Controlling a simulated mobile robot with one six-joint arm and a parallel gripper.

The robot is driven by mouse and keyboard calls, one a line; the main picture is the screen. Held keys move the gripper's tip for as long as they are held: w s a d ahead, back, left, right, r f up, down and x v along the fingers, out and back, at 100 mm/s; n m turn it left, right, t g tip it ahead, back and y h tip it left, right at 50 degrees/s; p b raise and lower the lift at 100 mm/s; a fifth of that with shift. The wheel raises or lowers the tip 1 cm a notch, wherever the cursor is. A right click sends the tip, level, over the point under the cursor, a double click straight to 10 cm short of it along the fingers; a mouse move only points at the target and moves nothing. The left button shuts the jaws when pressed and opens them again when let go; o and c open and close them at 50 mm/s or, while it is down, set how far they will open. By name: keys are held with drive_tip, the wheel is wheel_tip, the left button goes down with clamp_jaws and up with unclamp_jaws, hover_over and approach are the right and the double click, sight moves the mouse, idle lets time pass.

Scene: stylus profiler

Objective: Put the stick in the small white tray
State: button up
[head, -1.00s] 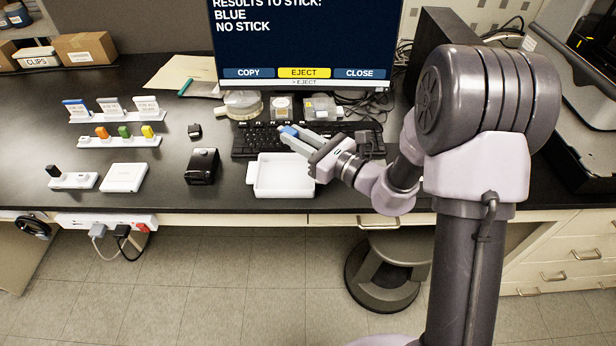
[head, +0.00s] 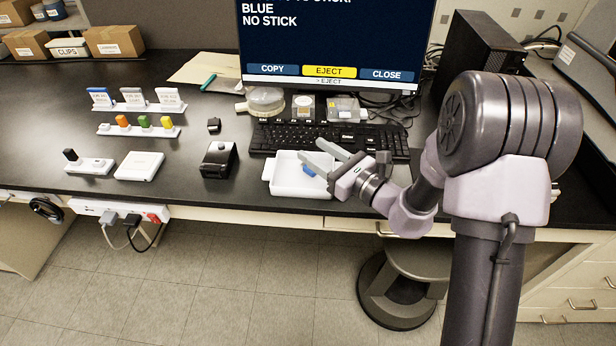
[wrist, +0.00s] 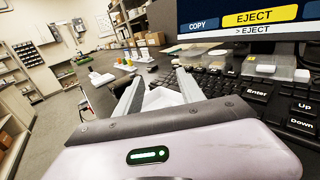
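The small white tray (head: 283,189) sits on the bench in front of the keyboard. The blue stick (head: 309,171) shows as a small blue piece inside the tray, partly hidden behind a finger of my gripper. My gripper (head: 311,149) is over the right part of the tray with its fingers spread apart and nothing seen between them. In the wrist view my gripper (wrist: 157,83) is also open, with part of the white tray (wrist: 161,98) between the fingers. The stick cannot be made out there.
A black keyboard (head: 345,137) lies behind the tray, below a monitor (head: 330,40) reading "BLUE NO STICK". A black box (head: 218,160) stands left of the tray. A rack of coloured sticks (head: 140,129) and a white square box (head: 139,166) are farther left.

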drive_tip(key=p+v, duration=0.2)
drive_tip(key=v, duration=1.5)
drive_tip(key=shift+d+p, duration=0.2)
drive_tip(key=shift+p, duration=0.15)
drive_tip(key=shift+s, duration=0.1)
drive_tip(key=s+a+r+n+g+h, duration=0.2)
drive_tip(key=s+a+r+n+g, duration=0.1)
drive_tip(key=s+a+n+g, duration=0.4)
drive_tip(key=s+a+r+n+g+h, duration=0.25)
drive_tip(key=s+n+g, duration=0.25)
drive_tip(key=s+n, duration=0.4)
drive_tip(key=s+d+r+n+t+h, duration=0.2)
drive_tip(key=d+r+n+t+h, duration=0.3)
drive_tip(key=d+n+h, duration=0.1)
drive_tip(key=shift+d+r+t+h, duration=0.2)
drive_tip(key=shift+d+t+h, duration=0.25)
drive_tip(key=shift+d, duration=0.15)
